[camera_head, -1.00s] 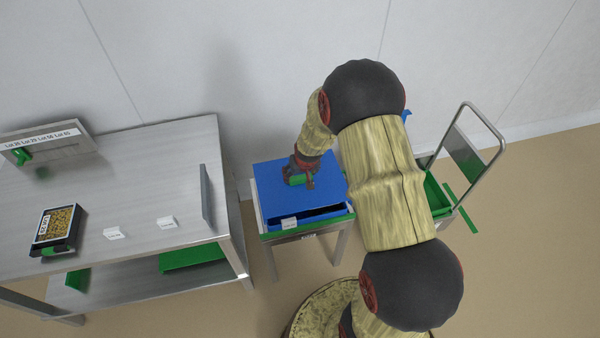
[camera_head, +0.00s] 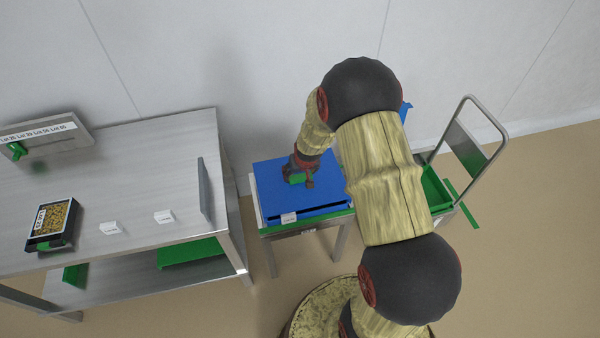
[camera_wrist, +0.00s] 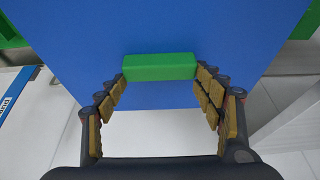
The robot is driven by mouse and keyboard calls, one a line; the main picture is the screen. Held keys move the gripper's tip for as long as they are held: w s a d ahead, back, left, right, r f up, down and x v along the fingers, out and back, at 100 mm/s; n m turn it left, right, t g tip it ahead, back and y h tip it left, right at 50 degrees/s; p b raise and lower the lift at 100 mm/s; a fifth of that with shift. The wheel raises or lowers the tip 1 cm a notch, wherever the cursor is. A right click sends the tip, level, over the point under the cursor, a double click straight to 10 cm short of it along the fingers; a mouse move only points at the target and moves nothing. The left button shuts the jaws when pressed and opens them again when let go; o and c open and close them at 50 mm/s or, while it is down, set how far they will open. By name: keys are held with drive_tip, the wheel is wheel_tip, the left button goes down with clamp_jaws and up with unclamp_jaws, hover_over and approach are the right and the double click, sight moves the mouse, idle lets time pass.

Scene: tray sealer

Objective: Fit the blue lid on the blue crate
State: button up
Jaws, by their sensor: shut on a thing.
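The blue lid (camera_head: 270,184) is a flat blue panel with a green block handle (camera_head: 297,178). It lies over the blue crate (camera_head: 318,214) on the small stand, and a dark gap shows along the near edge. My gripper (camera_head: 301,173) is above the lid, shut on the green handle. In the wrist view the handle (camera_wrist: 160,67) sits between the fingers (camera_wrist: 160,85), with the blue lid (camera_wrist: 195,30) filling most of the view. Most of the crate is hidden under the lid, and I cannot tell whether the lid is fully seated.
A steel table (camera_head: 130,185) stands left with a black tray of grain (camera_head: 52,222), white cards (camera_head: 163,216) and an upright panel (camera_head: 203,190). A cart with a green crate (camera_head: 437,188) stands right. My arm covers the space between.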

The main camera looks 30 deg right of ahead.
drive_tip(key=shift+f, duration=0.2)
idle(0.5)
drive_tip(key=o, duration=1.4)
drive_tip(key=c, duration=0.3)
drive_tip(key=shift+r+p, duration=2.35)
drive_tip(key=shift+r, duration=1.15)
